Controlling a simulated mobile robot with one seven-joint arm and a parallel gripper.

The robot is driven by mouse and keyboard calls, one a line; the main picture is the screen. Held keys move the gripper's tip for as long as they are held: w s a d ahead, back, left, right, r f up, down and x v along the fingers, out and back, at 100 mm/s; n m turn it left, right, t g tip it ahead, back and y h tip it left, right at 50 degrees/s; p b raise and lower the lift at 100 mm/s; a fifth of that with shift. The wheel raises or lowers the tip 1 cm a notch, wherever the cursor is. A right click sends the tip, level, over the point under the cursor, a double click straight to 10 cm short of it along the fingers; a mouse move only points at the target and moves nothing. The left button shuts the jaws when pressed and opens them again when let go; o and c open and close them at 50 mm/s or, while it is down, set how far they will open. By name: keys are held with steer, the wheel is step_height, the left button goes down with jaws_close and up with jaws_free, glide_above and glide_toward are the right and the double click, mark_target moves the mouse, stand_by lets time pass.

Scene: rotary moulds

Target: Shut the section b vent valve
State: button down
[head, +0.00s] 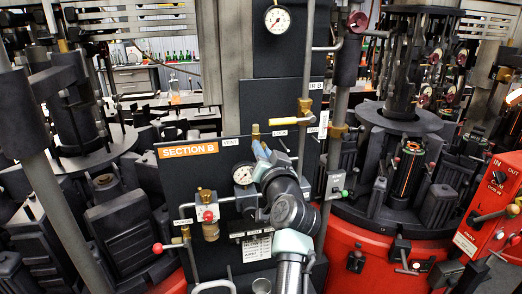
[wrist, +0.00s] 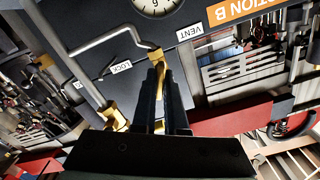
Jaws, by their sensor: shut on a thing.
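The section B panel (head: 210,168) stands in the middle of the head view, with an orange SECTION B sign (head: 188,150) and a VENT label (head: 231,142). The brass vent valve (head: 256,132) sticks up just right of that label, partly behind my gripper (head: 262,152). In the wrist view the dark fingers of my gripper (wrist: 162,85) are close together, and brass shows between and beside them. They are shut on the vent valve's handle, below the VENT label (wrist: 190,32). The exact angle of the handle is hidden by the fingers.
Right of the vent, a LOCK label (head: 279,133) sits near a yellow-handled valve (head: 305,108) on a vertical pipe. A gauge (head: 243,173) and a red-knobbed brass regulator (head: 208,214) are close by. A red control box (head: 492,205) stands at far right.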

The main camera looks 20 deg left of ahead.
steer(key=m+p, duration=0.1)
steer(key=m, duration=0.5)
steer(key=m+p, duration=0.1)
steer(key=m, duration=0.3)
steer(key=shift+d+f+m+p, duration=0.1)
steer(key=shift+m+p, duration=0.3)
steer(key=shift+f+m+p, duration=0.1)
steer(key=shift+m+p, duration=0.35)
steer(key=shift+m, duration=0.75)
steer(key=c, duration=1)
jaws_free()
steer(key=shift+o, duration=0.2)
